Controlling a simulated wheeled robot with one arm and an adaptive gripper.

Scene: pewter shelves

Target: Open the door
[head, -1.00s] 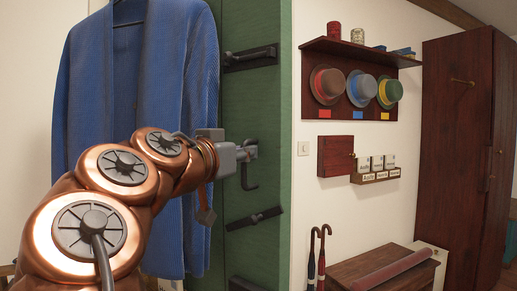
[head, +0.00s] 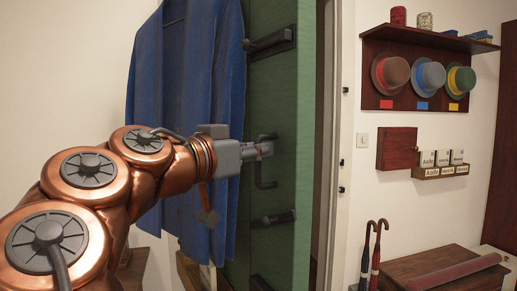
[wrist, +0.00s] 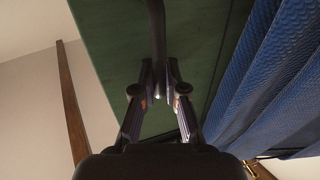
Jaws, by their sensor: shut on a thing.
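The green door (head: 278,105) stands ajar in the head view, with a dark gap beside its right edge and the pale door frame (head: 345,120) beyond. A dark upright pull handle (head: 259,176) is on its face. My gripper (head: 264,149) reaches the handle from the left and is shut on its upper part. In the wrist view the handle (wrist: 157,40) runs down between the two fingers of my gripper (wrist: 163,97). The fingers hide the part of the handle they grasp.
A blue coat (head: 190,110) hangs on the door, close behind my arm. Dark bars (head: 270,42) stick out above and below the handle. To the right are a hat rack (head: 420,75), umbrellas (head: 370,255) and a low bench (head: 440,270).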

